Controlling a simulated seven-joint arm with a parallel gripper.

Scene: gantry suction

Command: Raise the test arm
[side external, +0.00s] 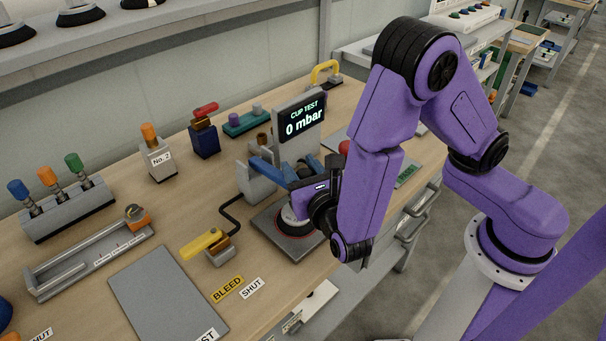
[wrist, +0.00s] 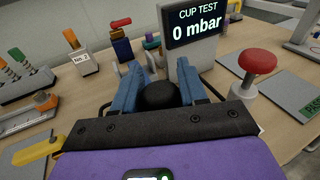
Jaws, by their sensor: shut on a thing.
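The cup test stand shows "0 mbar" on its display (side external: 303,121), also seen in the wrist view (wrist: 196,27). My gripper (side external: 276,171) is at the front of the stand, its blue fingers pointing toward it. In the wrist view, my gripper (wrist: 157,84) has a finger on each side of a round black knob (wrist: 160,96) and is shut on it. The knob seems to belong to the test arm, whose remaining length is hidden by my gripper and wrist.
A yellow bleed valve lever (side external: 202,243) stands left of the base plate, near BLEED and SHUT labels. A red mushroom button (wrist: 258,62) is close on the right. Colored-handled tools (side external: 65,205) and a grey plate (side external: 165,290) occupy the bench's left side.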

